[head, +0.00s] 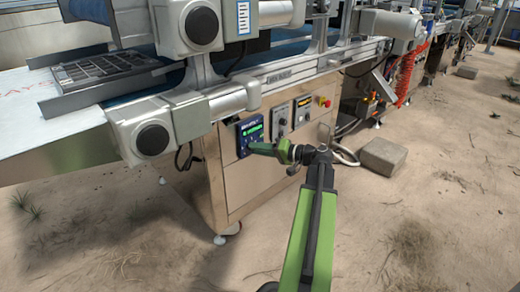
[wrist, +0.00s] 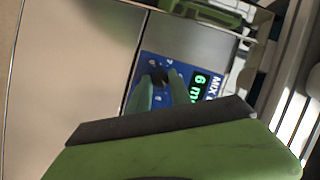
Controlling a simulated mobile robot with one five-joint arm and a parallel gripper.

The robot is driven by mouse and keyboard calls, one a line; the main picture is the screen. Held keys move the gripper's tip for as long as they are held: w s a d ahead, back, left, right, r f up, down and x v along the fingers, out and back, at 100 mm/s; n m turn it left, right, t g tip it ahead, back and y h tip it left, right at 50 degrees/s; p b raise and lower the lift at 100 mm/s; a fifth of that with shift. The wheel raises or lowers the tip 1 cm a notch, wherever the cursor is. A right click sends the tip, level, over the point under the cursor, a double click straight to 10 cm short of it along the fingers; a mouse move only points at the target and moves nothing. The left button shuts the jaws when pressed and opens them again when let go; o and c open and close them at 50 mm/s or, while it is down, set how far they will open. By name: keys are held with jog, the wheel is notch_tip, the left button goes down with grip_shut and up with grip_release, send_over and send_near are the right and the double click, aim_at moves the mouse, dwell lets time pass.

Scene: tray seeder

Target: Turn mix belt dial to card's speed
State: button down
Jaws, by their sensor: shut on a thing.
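The mix belt panel (head: 249,129) is a small blue plate on the metal cabinet. In the wrist view the blue panel (wrist: 206,79) stands turned on its side, with part of "MIX" and a green "6 m" readout showing. The black dial (wrist: 158,77) sits on this panel with pale marks around it. My gripper (wrist: 162,84) is shut on the dial, a green finger on either side. In the head view my gripper (head: 254,147) reaches the panel from the right and covers its lower part. A white printed sheet (head: 243,17) hangs on the upper machine; its text is too small to read.
A grey dial panel (head: 281,120), another panel with an orange readout (head: 303,109) and a red button (head: 323,101) are right of the blue panel. A bulky roller housing (head: 150,137) juts out at its left. A concrete block (head: 382,156) lies on the sandy floor.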

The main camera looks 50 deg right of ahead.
jog(key=c, duration=1.2)
grip_release()
jog(key=shift+o, duration=0.2)
jog(key=shift+s, duration=0.1)
jog(key=p+v, duration=0.2)
jog(key=v, duration=1.5)
jog(key=shift+p, duration=0.3)
jog(key=shift+s+f, duration=0.1)
jog(key=shift+s, duration=0.05)
